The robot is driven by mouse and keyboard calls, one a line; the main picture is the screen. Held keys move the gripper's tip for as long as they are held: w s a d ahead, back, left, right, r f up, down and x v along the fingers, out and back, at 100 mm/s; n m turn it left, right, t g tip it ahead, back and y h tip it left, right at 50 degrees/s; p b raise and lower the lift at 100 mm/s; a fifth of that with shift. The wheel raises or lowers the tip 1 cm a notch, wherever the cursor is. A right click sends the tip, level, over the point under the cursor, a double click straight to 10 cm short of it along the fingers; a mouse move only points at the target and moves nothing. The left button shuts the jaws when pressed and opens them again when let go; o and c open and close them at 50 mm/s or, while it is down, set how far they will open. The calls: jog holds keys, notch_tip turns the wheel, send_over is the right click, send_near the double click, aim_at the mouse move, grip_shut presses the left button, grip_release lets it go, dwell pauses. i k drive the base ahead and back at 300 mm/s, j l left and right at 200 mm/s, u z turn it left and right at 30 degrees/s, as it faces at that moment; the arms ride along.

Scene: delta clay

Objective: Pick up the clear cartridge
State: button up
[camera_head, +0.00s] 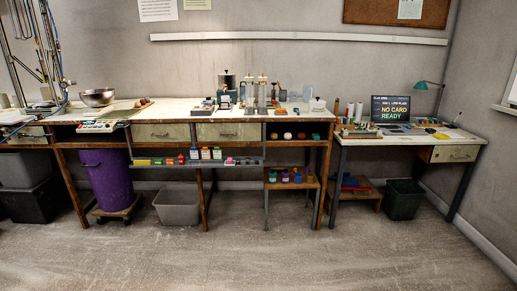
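I cannot pick out the clear cartridge for certain at this distance. A cluster of small upright items stands on the long workbench (175,112), right of its middle. Among them are two slim pale upright pieces (262,90), too small to identify. My gripper is not in view.
A metal bowl (97,97) sits on the bench's left part, near a frame with cables (48,55). A desk (400,139) with a lit screen (391,108) stands right. A purple bin (107,180) and grey bin (178,206) are under the bench. The front floor (260,255) is clear.

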aim_at(263, 85)
jog(key=i+l+u, duration=0.15)
jog(key=i, duration=1.75)
